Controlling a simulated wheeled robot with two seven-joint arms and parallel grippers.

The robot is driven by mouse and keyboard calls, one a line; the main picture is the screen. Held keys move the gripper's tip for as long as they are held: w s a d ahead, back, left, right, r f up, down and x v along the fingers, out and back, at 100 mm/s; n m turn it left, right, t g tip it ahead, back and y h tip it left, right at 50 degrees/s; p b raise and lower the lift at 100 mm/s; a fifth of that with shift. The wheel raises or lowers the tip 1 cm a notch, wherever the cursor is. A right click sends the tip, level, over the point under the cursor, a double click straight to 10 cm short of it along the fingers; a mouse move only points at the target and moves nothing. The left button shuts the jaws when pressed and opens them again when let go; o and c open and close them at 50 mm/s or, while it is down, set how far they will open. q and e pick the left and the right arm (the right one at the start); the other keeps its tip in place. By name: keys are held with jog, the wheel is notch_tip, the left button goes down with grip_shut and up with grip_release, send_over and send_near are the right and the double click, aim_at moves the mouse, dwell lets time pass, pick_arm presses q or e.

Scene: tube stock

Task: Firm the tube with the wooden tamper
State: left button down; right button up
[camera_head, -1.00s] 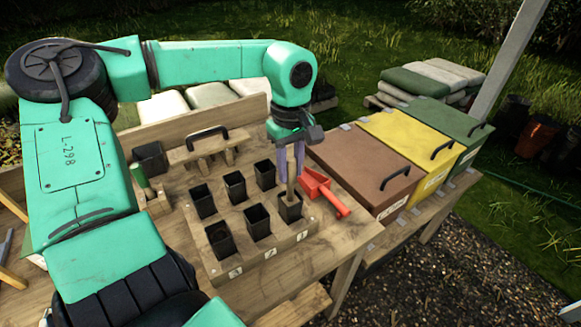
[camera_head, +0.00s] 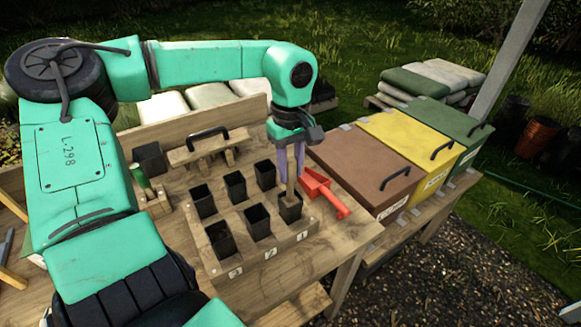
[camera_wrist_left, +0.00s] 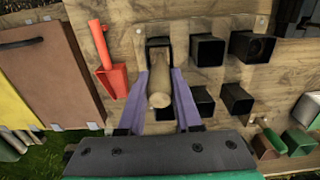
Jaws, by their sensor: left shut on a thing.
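My left gripper (camera_head: 290,160) is shut on the wooden tamper (camera_head: 291,184), a pale round stick held upright. The tamper's lower end is inside the black square tube (camera_head: 290,208) at the near right of the wooden rack, in the place by the label 1. How deep it reaches is hidden by the tube walls. In the left wrist view the tamper (camera_wrist_left: 160,88) stands between the two purple fingers, over the dark tube (camera_wrist_left: 159,45). My right gripper is not in view.
Several other black tubes stand in the wooden rack (camera_head: 270,247). A red scoop (camera_head: 322,190) lies close to the right of the gripper. Brown (camera_head: 365,165), yellow (camera_head: 415,140) and green lidded bins stand further right.

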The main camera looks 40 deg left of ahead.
pick_arm(q)
jog(key=shift+w+r+p, duration=0.1)
jog(key=shift+r+p, duration=0.4)
jog(key=shift+r, duration=0.25)
jog(key=shift+r+p, duration=3.5)
jog(key=shift+r, duration=1.25)
jog(key=shift+f, duration=0.1)
